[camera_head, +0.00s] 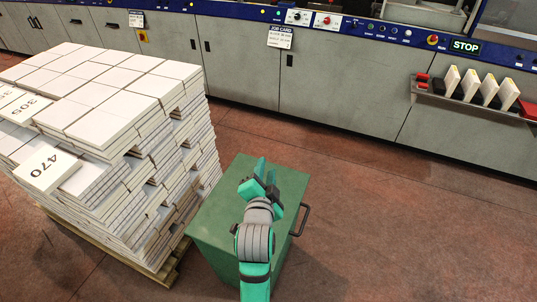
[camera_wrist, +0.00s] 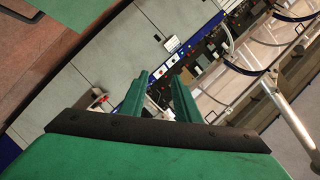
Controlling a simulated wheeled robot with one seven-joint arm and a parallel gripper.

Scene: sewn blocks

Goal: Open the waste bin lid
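The green waste bin (camera_head: 213,218) stands on the floor at the lower middle of the head view. Its flat top looks shut. A dark bar handle (camera_head: 302,220) sticks out from its right side. My gripper (camera_head: 256,180) is above the bin top in the head view, left of the handle and apart from it. My arm hides part of the top and the front. In the wrist view my gripper's two teal fingers (camera_wrist: 160,95) stand apart with nothing between them; the handle cannot be made out there.
A tall stack of pale printed blocks (camera_head: 110,95) on a wooden pallet (camera_head: 165,270) stands close to the bin's left. A long grey machine (camera_head: 335,95) runs along the back, with a rack (camera_head: 470,97) at right. The reddish floor (camera_head: 420,220) right of the bin is clear.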

